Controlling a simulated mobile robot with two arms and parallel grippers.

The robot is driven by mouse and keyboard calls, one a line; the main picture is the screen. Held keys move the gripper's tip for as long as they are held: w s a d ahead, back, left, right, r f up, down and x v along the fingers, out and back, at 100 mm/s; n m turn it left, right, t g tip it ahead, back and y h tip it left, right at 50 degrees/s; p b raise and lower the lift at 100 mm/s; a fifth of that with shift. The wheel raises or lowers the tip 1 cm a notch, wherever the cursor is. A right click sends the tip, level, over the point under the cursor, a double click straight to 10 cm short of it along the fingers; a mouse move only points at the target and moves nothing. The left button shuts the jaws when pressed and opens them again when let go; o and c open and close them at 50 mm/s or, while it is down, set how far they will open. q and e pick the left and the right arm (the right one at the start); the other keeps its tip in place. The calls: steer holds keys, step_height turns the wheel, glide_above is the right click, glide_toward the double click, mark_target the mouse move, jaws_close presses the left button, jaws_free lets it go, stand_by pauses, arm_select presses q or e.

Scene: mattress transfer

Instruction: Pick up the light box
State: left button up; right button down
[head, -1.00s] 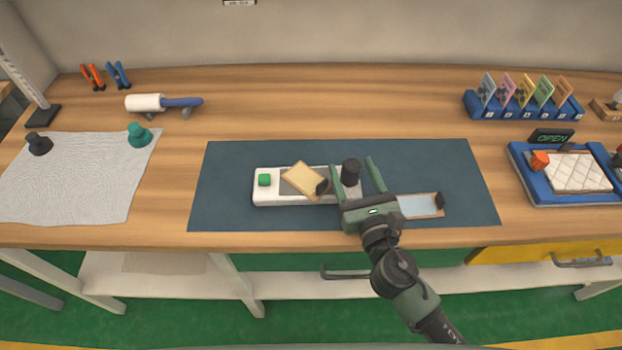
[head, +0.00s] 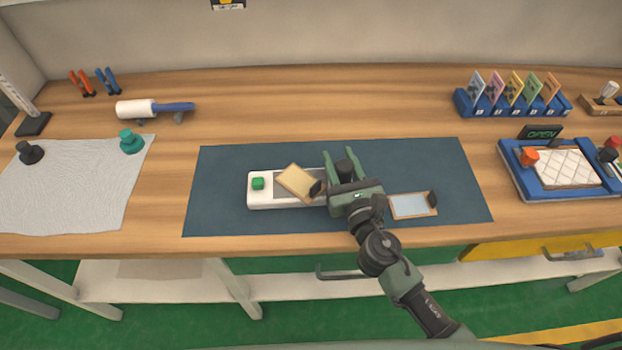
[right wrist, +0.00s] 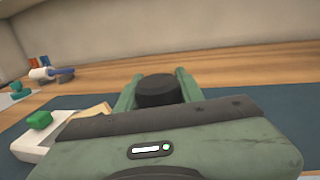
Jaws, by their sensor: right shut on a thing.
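The light box is a long white box (head: 262,202) with a green button (head: 258,183), a grey panel on top and a black knob (head: 345,170) at its right end. It lies on the dark blue mat (head: 440,165). My right gripper (head: 344,153) is shut on the black knob, one finger on each side. The right wrist view shows the knob (right wrist: 158,92) between the fingers, and the box's white left end (right wrist: 35,145). My gripper hides the box's right end. I cannot see any gap under the box. My left gripper is not in view.
A wood-framed piece (head: 297,182) lies askew on the box. A framed screen (head: 410,206) lies right of my gripper. A blue tray (head: 515,175) stands at right, a card rack (head: 510,105) behind, a white cloth (head: 65,190) at left. The mat's right part is clear.

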steer(key=shift+r, duration=0.1)
step_height(320, 180, up, 20)
steer(key=p, duration=0.7)
steer(key=shift+f+b, duration=6.35)
steer(key=shift+f, duration=2.75)
